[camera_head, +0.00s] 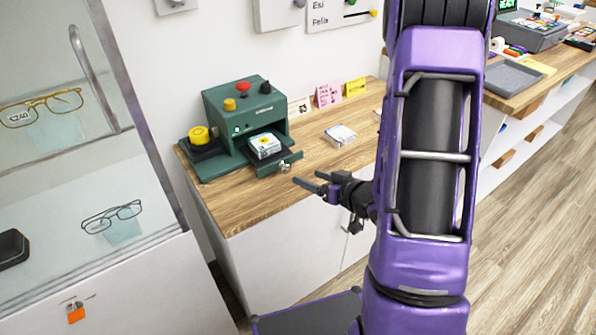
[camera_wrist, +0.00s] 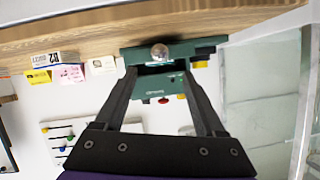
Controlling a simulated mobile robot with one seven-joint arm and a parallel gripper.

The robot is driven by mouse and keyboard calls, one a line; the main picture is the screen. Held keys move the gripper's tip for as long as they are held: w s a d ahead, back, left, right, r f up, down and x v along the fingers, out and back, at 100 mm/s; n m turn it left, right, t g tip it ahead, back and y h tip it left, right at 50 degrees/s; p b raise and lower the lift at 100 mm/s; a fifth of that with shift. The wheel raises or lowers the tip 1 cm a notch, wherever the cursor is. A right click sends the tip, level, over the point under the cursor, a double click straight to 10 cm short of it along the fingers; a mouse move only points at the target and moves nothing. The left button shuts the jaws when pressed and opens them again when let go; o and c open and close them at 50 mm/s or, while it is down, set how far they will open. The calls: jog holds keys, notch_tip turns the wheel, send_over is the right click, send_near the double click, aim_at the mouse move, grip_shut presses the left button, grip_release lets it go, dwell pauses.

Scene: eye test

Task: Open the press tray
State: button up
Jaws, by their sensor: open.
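The green press (camera_head: 243,110) stands at the left end of the wooden counter. Its tray (camera_head: 291,159) sticks out at the front, with a small white and yellow stack (camera_head: 265,145) on it. How far it is out I cannot tell exactly. A round silvery knob (camera_head: 284,166) is on the tray's front; it also shows in the wrist view (camera_wrist: 159,52). My gripper (camera_head: 309,179) is open and empty, in front of the knob and apart from it. In the wrist view, the knob lies between and beyond the fingertips (camera_wrist: 160,72).
A yellow round piece (camera_head: 199,135) sits on a black block left of the press. A white pad (camera_head: 340,134) lies on the counter to the right, with small cards (camera_head: 328,95) behind. A glass display case (camera_head: 85,160) with spectacles stands close on the left.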

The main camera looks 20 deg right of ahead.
jog(key=p+v, duration=0.7)
jog(key=v, duration=0.1)
jog(key=shift+p, duration=0.3)
